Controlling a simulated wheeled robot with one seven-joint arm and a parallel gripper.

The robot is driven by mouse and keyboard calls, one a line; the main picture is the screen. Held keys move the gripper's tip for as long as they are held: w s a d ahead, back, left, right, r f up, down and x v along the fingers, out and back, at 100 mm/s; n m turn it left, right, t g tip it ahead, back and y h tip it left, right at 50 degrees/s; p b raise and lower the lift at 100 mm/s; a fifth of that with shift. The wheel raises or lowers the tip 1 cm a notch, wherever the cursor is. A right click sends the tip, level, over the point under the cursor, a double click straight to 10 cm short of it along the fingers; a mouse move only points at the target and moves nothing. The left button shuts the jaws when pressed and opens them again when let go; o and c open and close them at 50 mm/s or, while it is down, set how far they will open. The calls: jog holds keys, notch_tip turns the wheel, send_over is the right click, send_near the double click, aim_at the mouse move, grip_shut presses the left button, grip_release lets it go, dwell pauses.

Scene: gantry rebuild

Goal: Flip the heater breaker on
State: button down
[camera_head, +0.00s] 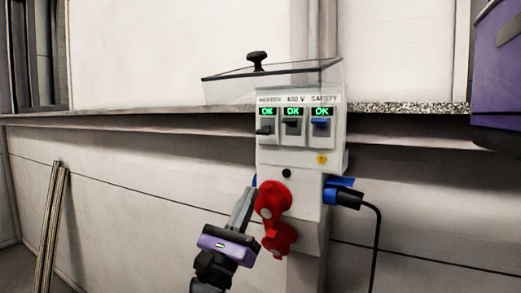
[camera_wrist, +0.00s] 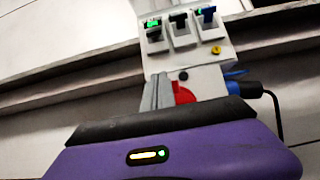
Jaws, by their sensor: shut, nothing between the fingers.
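A grey-white breaker box (camera_head: 300,157) is mounted on a post in the head view. It carries three switches under labels; the left label is blurred, the others read like "400 V" and "SAFETY". The left switch (camera_head: 265,130) and middle switch (camera_head: 292,123) have black levers, the right switch (camera_head: 320,121) a blue one. The left lever sits slightly lower. Each has a green "OK" display. The switches also show in the wrist view (camera_wrist: 179,25). My gripper (camera_head: 248,192) is shut and empty, below the switches, beside the red sockets; contact with the box is unclear.
A clear cover (camera_head: 290,77) with a black knob (camera_head: 257,59) stands raised above the switches. Red sockets (camera_head: 273,200) project below the box. A blue-black plug (camera_head: 346,196) with a cable sticks out right. A purple case (camera_head: 497,75) is at upper right.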

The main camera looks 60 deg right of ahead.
aim_at(267, 141)
jog(key=p+x, duration=0.4)
jog(key=x, duration=0.6)
jog(key=shift+r+p, duration=0.25)
jog(key=shift+p, duration=0.05)
jog(key=shift+a+r+p, duration=0.3)
jog(key=shift+r+p, duration=0.1)
jog(key=shift+r, duration=0.15)
jog(key=shift+a+r+p, duration=0.3)
jog(key=shift+r+p, duration=0.05)
jog(key=shift+r, duration=0.15)
jog(key=shift+a+r+p, duration=0.3)
jog(key=shift+a+r, duration=0.1)
jog(key=shift+r, duration=0.15)
